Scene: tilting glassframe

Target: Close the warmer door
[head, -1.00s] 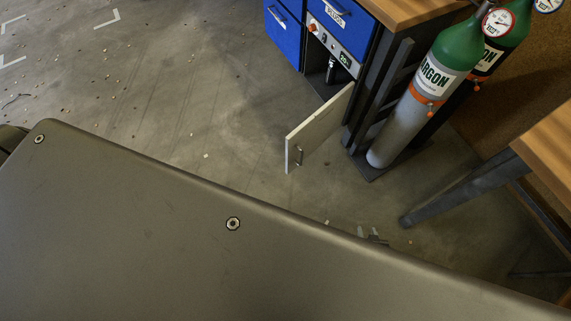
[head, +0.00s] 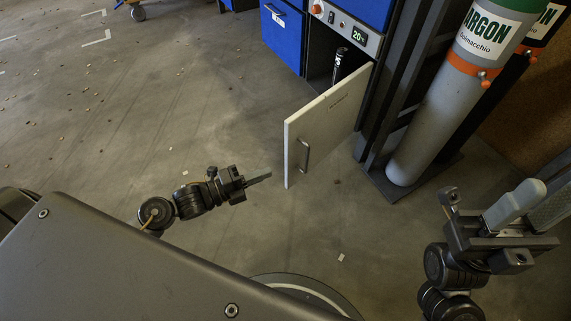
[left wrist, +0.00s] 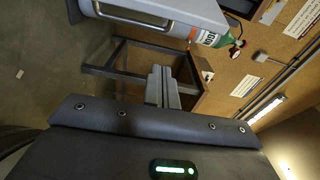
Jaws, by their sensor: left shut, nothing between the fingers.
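The warmer door (head: 325,125) is a pale panel with a metal bar handle (head: 304,155). It stands wide open, swung out from the right side of the warmer's dark opening (head: 322,78). A dark bottle-like thing (head: 340,64) shows in the opening. My left gripper (head: 262,179) is shut and empty, left of the door's free edge and apart from it. Its closed fingers also show in the left wrist view (left wrist: 164,88). My right gripper (head: 530,207) is at the right, its pale fingers apart, away from the door.
The warmer's control panel (head: 346,31) has a lit display. Blue drawers (head: 283,32) stand left of it. A grey argon cylinder (head: 440,110) stands right of the door on a dark base. The floor left of the door is mostly clear, with small scattered bits.

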